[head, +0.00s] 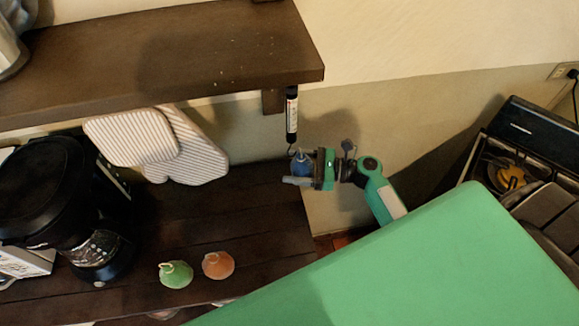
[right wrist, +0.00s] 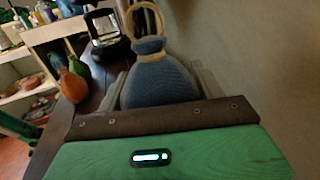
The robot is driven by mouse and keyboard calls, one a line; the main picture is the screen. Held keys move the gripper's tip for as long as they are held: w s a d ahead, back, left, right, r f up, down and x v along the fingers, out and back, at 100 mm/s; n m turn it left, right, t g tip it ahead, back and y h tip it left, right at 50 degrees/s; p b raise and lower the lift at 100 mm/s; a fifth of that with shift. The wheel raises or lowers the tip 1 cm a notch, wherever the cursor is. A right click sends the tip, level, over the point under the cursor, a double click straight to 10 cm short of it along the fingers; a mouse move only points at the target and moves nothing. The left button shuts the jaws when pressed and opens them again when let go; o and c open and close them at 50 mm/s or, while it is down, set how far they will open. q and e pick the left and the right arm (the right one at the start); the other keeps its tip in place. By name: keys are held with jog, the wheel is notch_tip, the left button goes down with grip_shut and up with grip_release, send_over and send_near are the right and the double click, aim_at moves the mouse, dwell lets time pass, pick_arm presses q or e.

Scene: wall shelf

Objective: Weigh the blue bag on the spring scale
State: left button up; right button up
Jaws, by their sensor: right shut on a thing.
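The blue bag (head: 301,163) is in my right gripper (head: 297,168), just below the hook of the spring scale (head: 292,115). The scale is a dark tube with a white label, hanging from the right end of the upper shelf. In the right wrist view the blue bag (right wrist: 160,78) stands upright between the fingers, its tan loop (right wrist: 145,20) on top. I cannot tell whether the loop is on the hook. A green bag (head: 176,274) and an orange bag (head: 218,265) sit on the lower counter. My left gripper is not in view.
The upper shelf (head: 200,50) overhangs the wooden counter (head: 250,215). A black coffee maker (head: 60,205) stands at the left, and striped oven mitts (head: 130,138) hang below the shelf. A stove (head: 540,150) is at the far right.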

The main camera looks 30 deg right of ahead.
aim_at(311, 164)
jog(key=shift+s+d, duration=0.1)
jog(key=shift+d, duration=0.4)
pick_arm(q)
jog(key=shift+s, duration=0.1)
pick_arm(e)
jog(key=shift+s+d, duration=0.2)
jog(key=shift+d, duration=0.55)
jog(key=shift+s+d, duration=0.2)
jog(key=shift+d, duration=0.5)
jog(key=shift+d, duration=0.15)
jog(key=shift+r, duration=0.1)
jog(key=shift+c, duration=0.6)
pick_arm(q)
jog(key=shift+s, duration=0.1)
pick_arm(e)
jog(key=shift+s, duration=0.1)
